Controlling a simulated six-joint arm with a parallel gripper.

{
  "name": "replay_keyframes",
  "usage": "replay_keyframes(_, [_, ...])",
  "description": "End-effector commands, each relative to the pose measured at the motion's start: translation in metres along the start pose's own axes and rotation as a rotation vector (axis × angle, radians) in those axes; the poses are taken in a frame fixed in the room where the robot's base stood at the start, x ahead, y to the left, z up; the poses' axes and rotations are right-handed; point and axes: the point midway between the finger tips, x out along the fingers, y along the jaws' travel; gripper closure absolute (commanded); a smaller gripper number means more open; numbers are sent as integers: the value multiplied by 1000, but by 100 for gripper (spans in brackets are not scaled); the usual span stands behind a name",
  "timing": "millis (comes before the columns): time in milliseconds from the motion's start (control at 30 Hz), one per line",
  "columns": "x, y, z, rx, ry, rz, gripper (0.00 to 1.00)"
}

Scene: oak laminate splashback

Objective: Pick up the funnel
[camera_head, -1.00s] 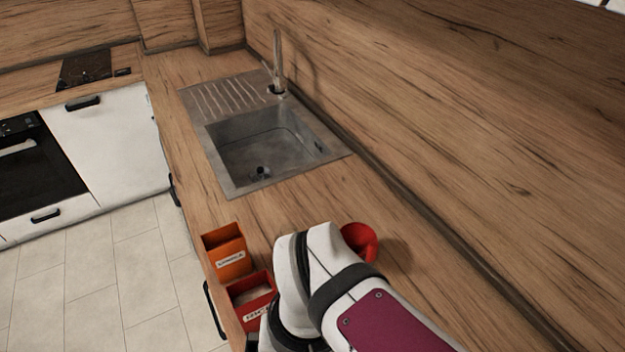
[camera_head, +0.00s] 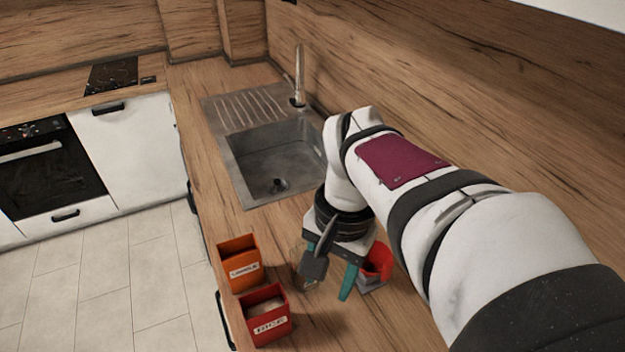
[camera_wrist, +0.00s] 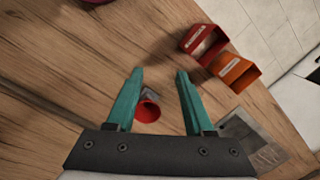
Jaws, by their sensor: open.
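A red, round-mouthed piece that appears to be the funnel (camera_head: 377,262) is on the wooden counter, right of my gripper in the head view and partly hidden by it. It also shows in the wrist view (camera_wrist: 148,111), with a small grey part beside it; I cannot tell whether that belongs to it. My gripper (camera_head: 328,287) is above the counter, its teal fingers spread and pointing down. In the wrist view my gripper (camera_wrist: 160,75) is open, with the red piece showing between the fingers, nearer the left one. Nothing is held.
An orange labelled box (camera_head: 238,263) and a red box marked RICE (camera_head: 264,316) stand at the counter's front edge. The sink (camera_head: 270,160) lies beyond my gripper. A dark red thing (camera_wrist: 97,2) is cut off at the wrist view's top. Bare counter lies around the red piece.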

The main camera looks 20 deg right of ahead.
Motion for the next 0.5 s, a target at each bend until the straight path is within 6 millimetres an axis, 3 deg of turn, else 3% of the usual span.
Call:
replay_keyframes(33, [-7,4,-50,157,16,12,48])
replay_keyframes(100, [-14,20,-110,352,44,25,48])
replay_keyframes(200, [-17,46,-165,537,69,37,48])
replay_keyframes(300, [-18,58,-184,605,81,41,48])
replay_keyframes(433, [-14,59,-185,607,81,42,48])
replay_keyframes(500, [-1,59,-185,605,77,44,48])
